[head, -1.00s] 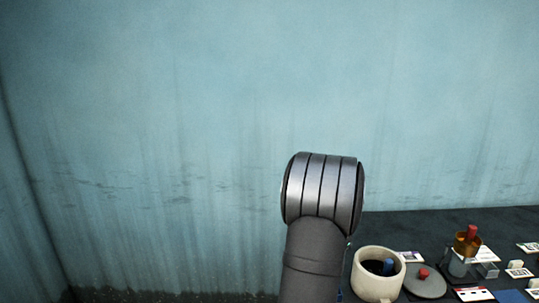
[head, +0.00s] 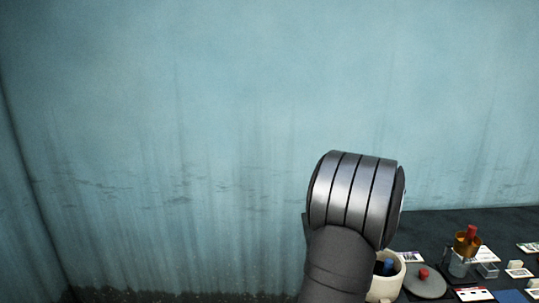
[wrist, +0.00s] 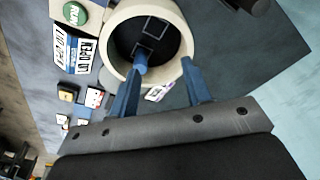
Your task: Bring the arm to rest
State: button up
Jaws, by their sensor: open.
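My gripper (wrist: 160,66) shows in the wrist view with its two blue fingers spread apart and nothing clasped between them. Beyond the fingertips is a cream pot (wrist: 112,55) with a dark inside. A blue-ended piece (wrist: 141,62) stands in the pot, and in the wrist picture it lies between the fingers, nearer the left one; its distance from them is hard to tell. In the head view the pot (head: 398,278) is partly hidden behind my arm, with the blue end (head: 384,267) showing inside. My gripper is not visible in the head view.
In the head view a grey lid (head: 424,284) with a red knob lies beside the pot. A red-topped amber vessel (head: 467,243) and several cards stand to the right on the dark table (head: 425,228). A green round button (wrist: 75,13) shows in the wrist view. The wall side is clear.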

jog(key=f, duration=1)
jog(key=shift+d+f, duration=0.15)
jog(key=shift+d, duration=0.1)
jog(key=shift+s+a+r, duration=0.15)
jog(key=shift+r, duration=0.7)
jog(key=shift+s+a+r, duration=0.1)
jog(key=shift+s+r, duration=0.1)
jog(key=shift+r, duration=0.65)
jog(key=shift+s+a+r, duration=0.15)
jog(key=shift+r, duration=0.7)
